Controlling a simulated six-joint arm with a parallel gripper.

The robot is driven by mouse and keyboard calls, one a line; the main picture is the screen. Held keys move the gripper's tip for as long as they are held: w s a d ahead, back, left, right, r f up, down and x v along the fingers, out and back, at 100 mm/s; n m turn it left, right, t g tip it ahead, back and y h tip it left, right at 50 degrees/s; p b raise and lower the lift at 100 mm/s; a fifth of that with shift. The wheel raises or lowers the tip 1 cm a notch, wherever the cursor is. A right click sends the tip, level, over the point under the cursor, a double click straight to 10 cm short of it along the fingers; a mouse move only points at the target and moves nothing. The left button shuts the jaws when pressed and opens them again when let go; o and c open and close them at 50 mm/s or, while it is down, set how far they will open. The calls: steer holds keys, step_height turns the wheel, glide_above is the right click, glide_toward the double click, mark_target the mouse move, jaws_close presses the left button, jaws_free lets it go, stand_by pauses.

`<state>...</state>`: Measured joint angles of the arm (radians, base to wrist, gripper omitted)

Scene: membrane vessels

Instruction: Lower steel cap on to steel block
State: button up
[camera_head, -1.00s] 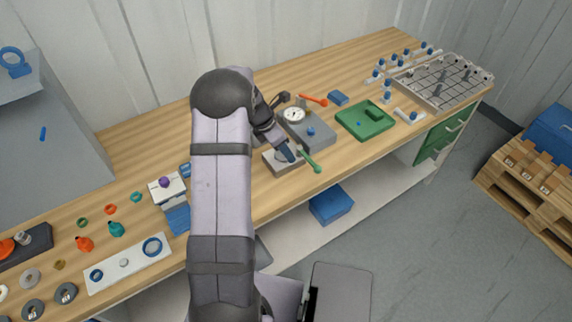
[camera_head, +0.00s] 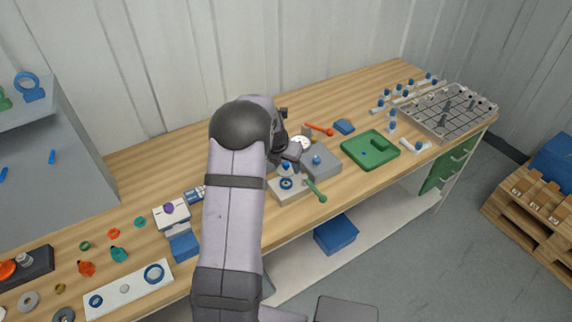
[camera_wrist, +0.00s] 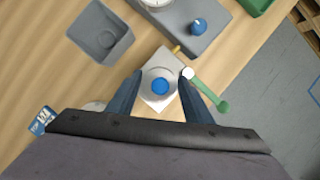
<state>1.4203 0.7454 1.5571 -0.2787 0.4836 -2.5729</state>
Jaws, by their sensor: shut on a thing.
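The steel cap (camera_wrist: 160,86), a pale round piece with a blue knob on top, sits between the two fingers of my gripper (camera_wrist: 161,80) in the wrist view. My gripper is shut on it. The steel block (camera_wrist: 166,58) is a pale square block that shows behind and below the cap. In the head view the steel block (camera_head: 291,190) stands near the bench's front edge with a blue ring on its top. My gripper (camera_head: 286,163) is over its back part there. The gap between cap and block is hard to judge.
A green-handled lever (camera_head: 315,190) stands right beside the block. A grey box with a blue knob (camera_head: 320,161) and a white dial (camera_head: 301,142) are close behind. A green tray (camera_head: 370,150) lies farther right. An open grey container (camera_wrist: 101,35) shows in the wrist view.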

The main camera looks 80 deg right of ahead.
mark_target(285, 171)
steer(key=shift+f, duration=0.15)
steer(key=shift+f+b, duration=1.85)
steer(key=shift+b, duration=0.45)
steer(key=shift+f, duration=0.45)
steer(key=o, duration=1.3)
steer(key=shift+c, duration=0.2)
steer(key=shift+r, duration=0.1)
steer(key=shift+b+v, duration=0.9)
steer(key=shift+v, duration=2.7)
